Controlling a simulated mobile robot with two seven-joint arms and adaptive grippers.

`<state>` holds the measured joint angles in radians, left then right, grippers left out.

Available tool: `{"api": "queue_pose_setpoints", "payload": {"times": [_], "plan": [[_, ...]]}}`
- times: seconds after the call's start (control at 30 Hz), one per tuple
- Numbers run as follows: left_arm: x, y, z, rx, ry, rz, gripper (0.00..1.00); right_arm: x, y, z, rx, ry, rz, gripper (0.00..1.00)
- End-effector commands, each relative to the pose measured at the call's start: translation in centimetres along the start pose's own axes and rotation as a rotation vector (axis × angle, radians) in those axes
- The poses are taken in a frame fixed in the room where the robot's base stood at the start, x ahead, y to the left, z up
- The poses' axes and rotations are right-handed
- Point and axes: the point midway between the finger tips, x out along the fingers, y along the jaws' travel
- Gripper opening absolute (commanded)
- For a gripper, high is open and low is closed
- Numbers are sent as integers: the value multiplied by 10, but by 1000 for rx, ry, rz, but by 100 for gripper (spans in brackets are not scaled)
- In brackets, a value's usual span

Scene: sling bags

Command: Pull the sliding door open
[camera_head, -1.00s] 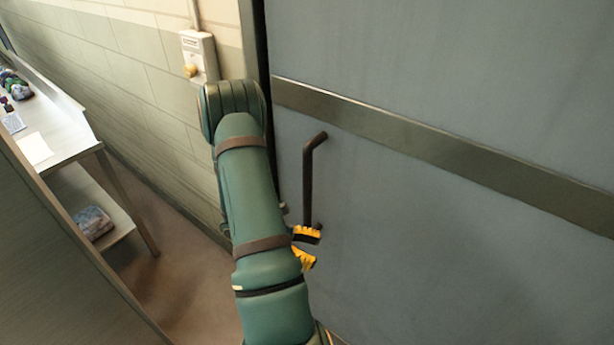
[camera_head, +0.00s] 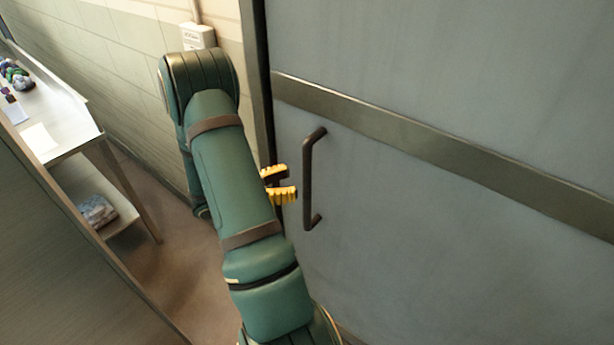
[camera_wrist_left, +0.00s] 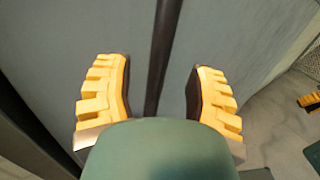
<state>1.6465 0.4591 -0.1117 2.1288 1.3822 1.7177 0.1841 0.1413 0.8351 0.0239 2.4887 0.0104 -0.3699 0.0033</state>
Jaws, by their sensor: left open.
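The sliding door is a large grey-blue panel (camera_head: 450,270) with a dark horizontal band. A dark vertical bar handle (camera_head: 308,180) is fixed near its left edge. My left gripper (camera_head: 280,184), with yellow ridged fingers, is open and just left of the handle, at about its mid-height, with a small gap seen in the head view. In the left wrist view the handle bar (camera_wrist_left: 163,50) runs down between the two open fingers (camera_wrist_left: 158,95); I cannot tell how deep it sits. A yellow ridged piece at that view's right edge may be my right gripper (camera_wrist_left: 311,100), mostly cut off.
A tiled wall (camera_head: 110,70) with a small white box (camera_head: 198,37) meets the door's left side. A light shelf table (camera_head: 65,125) with several items stands at left, behind a brown panel (camera_head: 70,240). Brown floor (camera_head: 175,260) is open between.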

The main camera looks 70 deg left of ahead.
Motion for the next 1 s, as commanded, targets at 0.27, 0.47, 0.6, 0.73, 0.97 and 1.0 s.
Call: {"api": "queue_pose_setpoints", "payload": {"times": [0.27, 0.47, 0.6, 0.73, 0.97, 1.0], "plan": [[41, 0, 0, 0, -1, -2, 54, -3, -1, 0, 0, 0, -1, 53], [51, 0, 0, 0, 0, -1, 54, -3, -1, 0, 0, 0, -1, 53], [51, 0, 0, 0, 0, 0, 54, -3, -1, 0, 0, 0, -1, 53], [51, 0, 0, 0, 0, 0, 53, -3, -1, 0, 0, 0, -1, 53], [51, 0, 0, 0, 0, 0, 0, -3, -1, 0, 0, 0, -1, 53], [51, 0, 0, 0, 0, 0, 0, -3, -1, 0, 0, 0, -1, 53]]}}
